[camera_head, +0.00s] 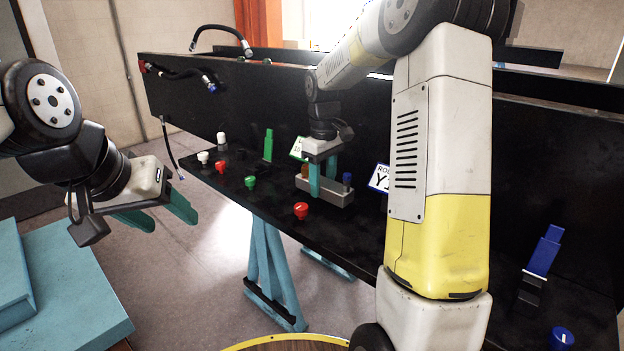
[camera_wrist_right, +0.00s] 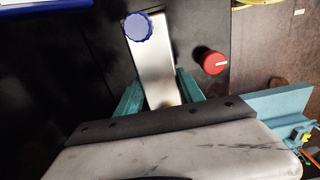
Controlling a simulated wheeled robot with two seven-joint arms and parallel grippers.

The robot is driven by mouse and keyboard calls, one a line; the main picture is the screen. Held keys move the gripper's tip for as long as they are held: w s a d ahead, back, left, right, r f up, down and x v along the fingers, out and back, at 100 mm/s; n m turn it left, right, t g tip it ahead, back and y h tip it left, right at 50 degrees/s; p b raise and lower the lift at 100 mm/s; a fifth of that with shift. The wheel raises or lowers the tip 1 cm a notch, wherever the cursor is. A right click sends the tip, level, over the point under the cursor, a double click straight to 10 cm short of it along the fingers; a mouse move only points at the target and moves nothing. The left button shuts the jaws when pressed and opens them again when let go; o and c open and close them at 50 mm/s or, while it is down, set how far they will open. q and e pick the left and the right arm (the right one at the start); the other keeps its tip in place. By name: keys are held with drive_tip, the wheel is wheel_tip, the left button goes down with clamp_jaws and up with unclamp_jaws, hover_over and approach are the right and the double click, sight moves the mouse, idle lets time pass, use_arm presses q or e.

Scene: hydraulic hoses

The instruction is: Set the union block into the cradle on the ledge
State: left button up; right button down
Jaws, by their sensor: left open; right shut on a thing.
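The union block (camera_head: 338,192) is a long grey bar with a blue cap at its right end and an orange-brown piece near its left end. My right gripper (camera_head: 322,182) points down and is shut on its middle. In the right wrist view the block (camera_wrist_right: 153,70) lies between the teal fingers (camera_wrist_right: 160,93), its blue cap at the far end. The block is low over the black ledge (camera_head: 262,212); I cannot tell whether it touches. I cannot make out the cradle. My left gripper (camera_head: 157,212) is open and empty, left of the ledge.
Red knobs (camera_head: 301,210), a green knob (camera_head: 250,182) and white knobs (camera_head: 203,157) stand on the ledge. A green upright piece (camera_head: 268,146) is behind. A black back panel (camera_head: 200,115) carries hoses (camera_head: 180,74). A blue upright piece (camera_head: 543,252) stands at right.

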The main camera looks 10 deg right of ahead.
sight(323, 181)
drive_tip(key=shift+f, duration=0.8)
drive_tip(key=c, duration=0.7)
unclamp_jaws()
drive_tip(key=shift+o, duration=0.2)
wheel_tip(323, 181, up, 8)
drive_tip(key=shift+f, duration=0.25)
drive_tip(key=shift+r, duration=0.1)
